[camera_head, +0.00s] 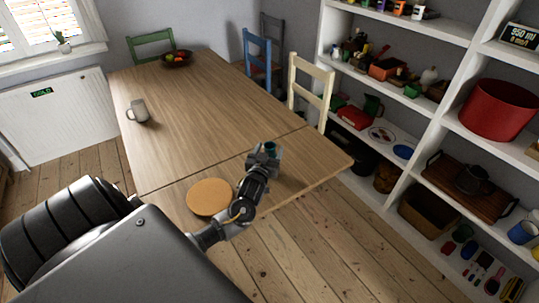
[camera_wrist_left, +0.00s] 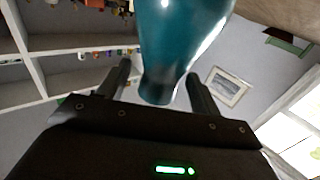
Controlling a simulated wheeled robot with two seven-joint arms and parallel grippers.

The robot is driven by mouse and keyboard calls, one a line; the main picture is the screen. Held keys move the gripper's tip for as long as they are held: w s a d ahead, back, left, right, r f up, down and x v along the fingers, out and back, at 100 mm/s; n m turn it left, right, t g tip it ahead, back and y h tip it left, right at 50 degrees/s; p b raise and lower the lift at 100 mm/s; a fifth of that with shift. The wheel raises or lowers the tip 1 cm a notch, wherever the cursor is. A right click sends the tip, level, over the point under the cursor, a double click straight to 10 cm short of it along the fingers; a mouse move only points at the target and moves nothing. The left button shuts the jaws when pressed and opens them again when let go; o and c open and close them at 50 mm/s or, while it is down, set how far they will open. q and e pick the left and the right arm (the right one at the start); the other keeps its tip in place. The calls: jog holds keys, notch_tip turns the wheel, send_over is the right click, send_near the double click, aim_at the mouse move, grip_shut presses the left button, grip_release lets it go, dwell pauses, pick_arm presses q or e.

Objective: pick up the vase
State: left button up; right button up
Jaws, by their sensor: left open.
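The vase is glossy teal. In the left wrist view the vase (camera_wrist_left: 178,45) fills the top middle, with its narrower end between the two fingers. My left gripper (camera_wrist_left: 158,72) is open, one finger on each side of the vase; I cannot tell whether either touches it. In the head view my left gripper (camera_head: 263,156) is over the near right part of the wooden table (camera_head: 185,95). Only a small teal bit of the vase (camera_head: 270,147) shows there; the gripper hides the rest. My right gripper is not in view.
A round orange-brown board (camera_head: 209,197) lies on the table left of my gripper. A grey mug (camera_head: 138,111) and a fruit bowl (camera_head: 177,60) stand farther back. A cream chair (camera_head: 311,88) and loaded white shelves (camera_head: 420,128) are on the right. The table's middle is clear.

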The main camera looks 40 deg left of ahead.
pick_arm(q)
jog(key=x, duration=0.2)
jog(key=shift+w+a, duration=0.15)
jog(key=shift+w, duration=0.2)
grip_shut()
